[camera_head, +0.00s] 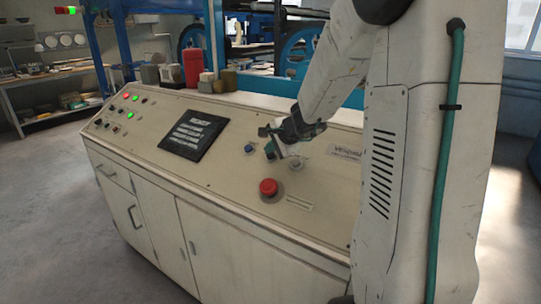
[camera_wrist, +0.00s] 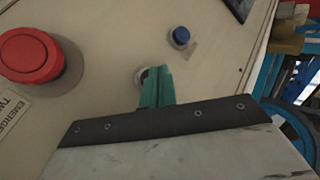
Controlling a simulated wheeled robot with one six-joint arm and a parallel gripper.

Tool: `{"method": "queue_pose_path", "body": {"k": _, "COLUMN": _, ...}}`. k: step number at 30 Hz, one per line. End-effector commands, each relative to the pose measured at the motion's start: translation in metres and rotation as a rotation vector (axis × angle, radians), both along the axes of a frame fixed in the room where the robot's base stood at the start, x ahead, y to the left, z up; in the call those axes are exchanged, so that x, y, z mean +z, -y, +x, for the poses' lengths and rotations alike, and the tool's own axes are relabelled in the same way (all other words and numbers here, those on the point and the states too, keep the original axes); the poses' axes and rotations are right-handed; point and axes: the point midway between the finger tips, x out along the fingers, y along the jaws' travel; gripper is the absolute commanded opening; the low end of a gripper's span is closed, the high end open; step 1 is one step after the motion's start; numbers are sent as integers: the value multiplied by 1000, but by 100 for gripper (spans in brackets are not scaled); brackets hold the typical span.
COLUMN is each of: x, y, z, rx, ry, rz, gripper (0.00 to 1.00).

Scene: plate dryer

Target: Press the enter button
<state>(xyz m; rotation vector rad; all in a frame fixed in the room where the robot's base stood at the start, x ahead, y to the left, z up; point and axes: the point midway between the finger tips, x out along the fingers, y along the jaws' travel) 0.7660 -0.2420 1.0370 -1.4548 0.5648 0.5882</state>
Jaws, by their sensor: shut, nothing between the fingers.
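No label reading "enter" can be made out on the sloped control panel. A blue button (camera_head: 249,149) sits right of the black display; it also shows at the top of the wrist view (camera_wrist: 181,37). A round pale grey button (camera_head: 295,163) lies further right; in the wrist view (camera_wrist: 142,75) it is partly hidden by my fingertips. My gripper (camera_head: 270,150) is over the panel between these buttons, its green fingers together and empty. In the wrist view the fingertips (camera_wrist: 156,76) overlap the grey button. Whether they touch it cannot be told.
A large red emergency button (camera_head: 268,187) stands up from the panel nearer the front, left in the wrist view (camera_wrist: 30,54). A black display (camera_head: 194,135) is left of the blue button. A red canister (camera_head: 193,67) and several small containers stand on the back edge.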

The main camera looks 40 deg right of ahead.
Motion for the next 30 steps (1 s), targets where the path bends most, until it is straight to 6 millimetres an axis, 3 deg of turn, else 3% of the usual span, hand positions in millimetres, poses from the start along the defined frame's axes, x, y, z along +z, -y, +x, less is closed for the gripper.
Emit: {"method": "queue_pose_path", "body": {"k": 30, "x": -9, "y": 5, "z": 2, "rx": 0, "ry": 0, "rz": 0, "gripper": 0}}
